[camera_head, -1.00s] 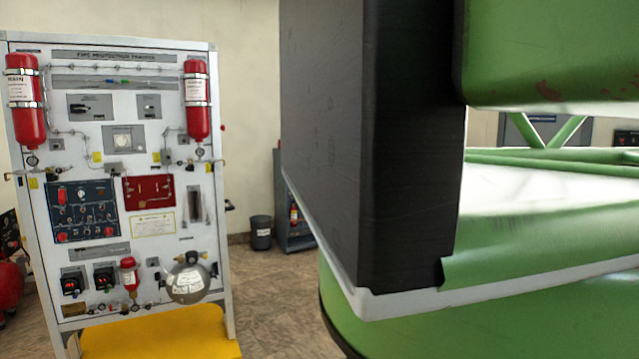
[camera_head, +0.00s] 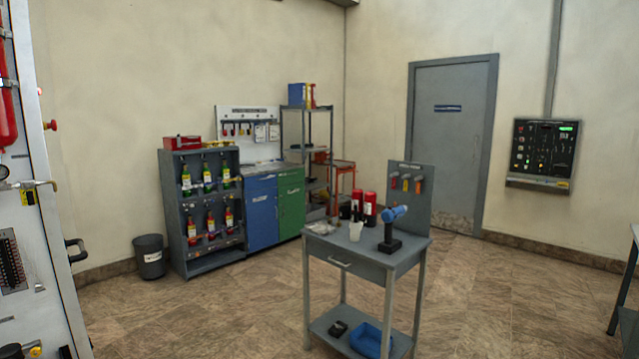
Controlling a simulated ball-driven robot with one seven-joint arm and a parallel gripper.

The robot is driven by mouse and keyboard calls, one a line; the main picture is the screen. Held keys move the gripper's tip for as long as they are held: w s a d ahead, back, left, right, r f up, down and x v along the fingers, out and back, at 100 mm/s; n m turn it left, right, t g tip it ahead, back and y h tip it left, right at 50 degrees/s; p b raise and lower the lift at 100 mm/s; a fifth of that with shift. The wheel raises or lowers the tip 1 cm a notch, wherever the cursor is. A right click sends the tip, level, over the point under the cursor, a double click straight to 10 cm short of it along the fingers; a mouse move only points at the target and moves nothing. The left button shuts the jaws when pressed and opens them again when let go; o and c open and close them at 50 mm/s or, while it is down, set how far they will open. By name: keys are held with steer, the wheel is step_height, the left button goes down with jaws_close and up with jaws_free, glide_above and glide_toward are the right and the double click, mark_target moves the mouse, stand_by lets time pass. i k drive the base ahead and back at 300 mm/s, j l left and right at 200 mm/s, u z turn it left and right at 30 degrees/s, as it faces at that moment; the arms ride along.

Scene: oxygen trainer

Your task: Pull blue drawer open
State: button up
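A tall blue front (camera_head: 262,212) with a small white label shows on the low cabinet against the back wall. It appears closed and sits left of a green front (camera_head: 291,203) on the same cabinet. Whether the blue front is a drawer or a door cannot be told from here. No handle can be made out on it. My gripper is not in view.
A grey workbench (camera_head: 323,248) with a drawer handle stands between me and the cabinet's right side. A rack of bottles (camera_head: 180,226) adjoins the blue front. A bin (camera_head: 149,257) and white panel (camera_head: 40,230) are at left. Tiled floor (camera_head: 200,315) is open.

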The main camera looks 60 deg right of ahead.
mark_target(257, 182)
steer(key=z, duration=1.3)
steer(key=i+j+u, duration=0.2)
steer(key=i, duration=0.45)
steer(key=i+u, duration=0.15)
steer(key=i, duration=0.5)
steer(key=i+l+u, duration=0.2)
steer(key=i, duration=0.4)
steer(key=i+u, duration=0.2)
steer(key=i, duration=0.45)
steer(key=i+z, duration=0.1)
steer(key=i, duration=0.55)
steer(key=i+j+z, duration=0.15)
steer(key=i, duration=0.5)
steer(key=i+j+z, duration=0.1)
steer(key=i, duration=0.55)
steer(key=i+l+z, duration=0.1)
steer(key=i+z, duration=0.15)
steer(key=i, duration=0.45)
steer(key=i+z, duration=0.3)
steer(key=i, duration=0.35)
steer(key=i+j+z, duration=0.25)
steer(key=i, duration=0.45)
